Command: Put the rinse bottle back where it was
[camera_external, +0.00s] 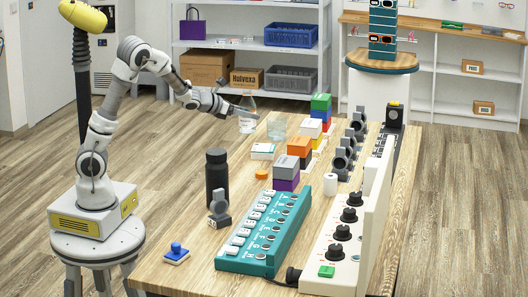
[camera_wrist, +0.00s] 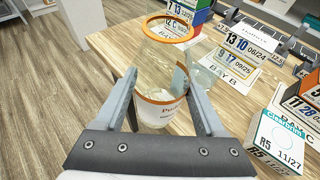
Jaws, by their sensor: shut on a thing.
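A clear bottle with a white label (camera_external: 247,124) is between the fingers of my gripper (camera_external: 233,109), at the far left corner of the table. It also shows in the wrist view (camera_wrist: 158,110), with an orange band above its label and an orange ring at its far end. My gripper (camera_wrist: 160,72) is shut on it, one finger on each side. The bottle looks about upright in the external view. I cannot tell whether its base touches the table. The label is only partly readable.
A clear beaker (camera_external: 278,128) stands close to the right of the bottle. A black bottle (camera_external: 217,178), a teal rack (camera_external: 262,236) and a white knobbed panel (camera_external: 338,246) are nearer. Bare wood shows along the left edge.

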